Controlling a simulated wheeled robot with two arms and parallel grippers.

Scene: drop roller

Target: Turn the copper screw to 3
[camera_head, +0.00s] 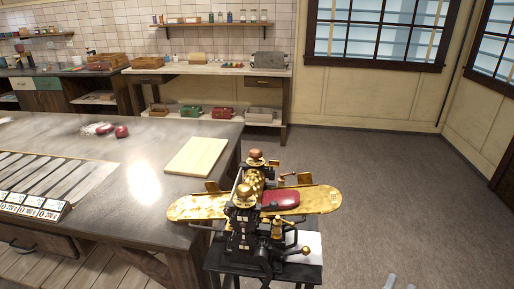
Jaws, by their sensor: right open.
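The drop roller machine (246,232) stands on a small dark stand to the right of the workbench. It has a black frame and a long golden plate. A copper-coloured round knob (255,154) sits on top at its far side, and a golden knob (244,191) sits on top at its near side. I cannot read any numbers on either knob. My left gripper is not in view.
The grey workbench (188,219) holds a pale board (196,156), dark red lumps (121,132) and a row of numbered cards (30,206). A crank handle (303,250) sticks out at the machine's lower right. The carpet (400,190) to the right is clear.

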